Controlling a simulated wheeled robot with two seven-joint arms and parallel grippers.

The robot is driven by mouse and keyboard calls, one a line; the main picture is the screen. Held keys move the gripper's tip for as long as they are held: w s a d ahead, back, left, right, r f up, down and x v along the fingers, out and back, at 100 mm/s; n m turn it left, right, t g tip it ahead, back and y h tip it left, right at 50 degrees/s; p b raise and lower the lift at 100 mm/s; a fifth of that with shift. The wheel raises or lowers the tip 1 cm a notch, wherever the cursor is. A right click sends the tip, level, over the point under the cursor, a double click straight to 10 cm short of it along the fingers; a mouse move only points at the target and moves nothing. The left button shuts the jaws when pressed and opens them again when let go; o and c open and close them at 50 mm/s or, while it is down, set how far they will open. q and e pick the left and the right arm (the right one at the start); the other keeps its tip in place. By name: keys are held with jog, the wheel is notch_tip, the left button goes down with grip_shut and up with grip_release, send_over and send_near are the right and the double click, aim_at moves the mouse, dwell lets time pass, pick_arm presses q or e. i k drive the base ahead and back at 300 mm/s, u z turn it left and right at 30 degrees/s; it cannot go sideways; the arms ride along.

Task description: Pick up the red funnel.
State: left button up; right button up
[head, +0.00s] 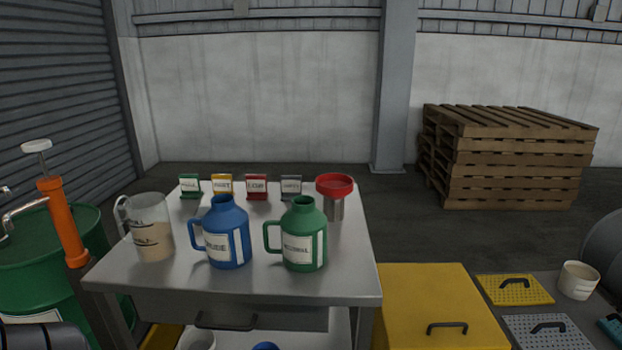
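The red funnel (335,184) is at the back right corner of the metal table (345,275). Its wide red rim faces up, and it sits upright on a grey metal cylinder (336,209). Its lower part is hidden, and I cannot tell if it goes inside the cylinder. The green jug (304,236) stands in front of it and to the left. Neither of my grippers shows in the head view.
A blue jug (226,236) and a clear measuring jug (151,228) stand left on the table. Several small coloured label stands (256,186) line the back. A green drum with an orange pump (61,222) is left; a yellow cabinet (430,300) is right.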

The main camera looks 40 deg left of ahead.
aim_at(336, 185)
jog(key=u, duration=0.95)
jog(key=i, duration=0.95)
jog(key=u, duration=0.9)
